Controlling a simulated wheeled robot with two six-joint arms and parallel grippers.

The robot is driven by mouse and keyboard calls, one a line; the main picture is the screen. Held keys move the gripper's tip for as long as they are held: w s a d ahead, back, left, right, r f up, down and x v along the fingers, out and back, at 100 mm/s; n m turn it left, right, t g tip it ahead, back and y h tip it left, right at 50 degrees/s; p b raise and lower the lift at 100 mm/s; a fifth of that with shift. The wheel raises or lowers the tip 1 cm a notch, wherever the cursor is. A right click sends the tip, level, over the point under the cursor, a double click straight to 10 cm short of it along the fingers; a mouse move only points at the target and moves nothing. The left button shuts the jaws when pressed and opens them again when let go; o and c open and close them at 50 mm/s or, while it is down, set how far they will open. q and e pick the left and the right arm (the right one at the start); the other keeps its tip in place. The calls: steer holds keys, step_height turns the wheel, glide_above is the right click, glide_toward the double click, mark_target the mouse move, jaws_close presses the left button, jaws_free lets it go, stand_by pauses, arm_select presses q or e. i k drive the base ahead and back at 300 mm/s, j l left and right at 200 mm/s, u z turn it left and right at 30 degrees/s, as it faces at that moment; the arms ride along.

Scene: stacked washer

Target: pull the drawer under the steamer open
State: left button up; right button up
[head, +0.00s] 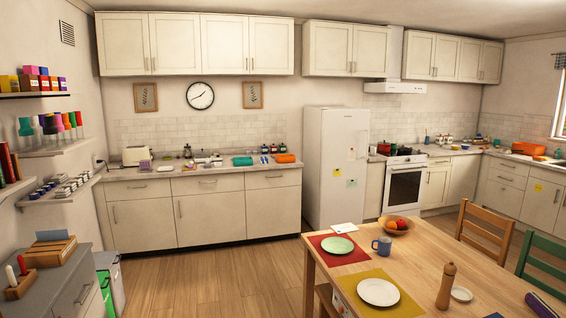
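No steamer can be made out with certainty from this distance. The long counter (185,171) along the back wall has a row of drawers under its top: a left drawer (140,190), a middle drawer (207,184) and a right drawer (273,179). A cream, toaster-like appliance (136,156) stands on the counter above the left drawer. Small items stand above the middle drawer, too small to name. Neither of my grippers is in view.
A wooden table (420,255) with plates, a mug and a fruit bowl fills the lower right. A grey cabinet (75,270) and bins (110,285) stand at the lower left. Wooden floor (200,275) lies clear between them, up to the counter.

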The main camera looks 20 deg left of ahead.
mark_target(208, 177)
steer(key=i+j+u, duration=0.7)
steer(key=i, duration=0.15)
steer(key=i+j+u, duration=0.2)
steer(key=i+u, duration=0.5)
steer(key=i, duration=2.05)
steer(key=i+j+z, duration=0.1)
steer(key=i, duration=1.7)
steer(key=i+z, duration=0.1)
steer(key=i, duration=0.25)
steer(key=i+j+z, duration=0.15)
steer(key=i, duration=0.25)
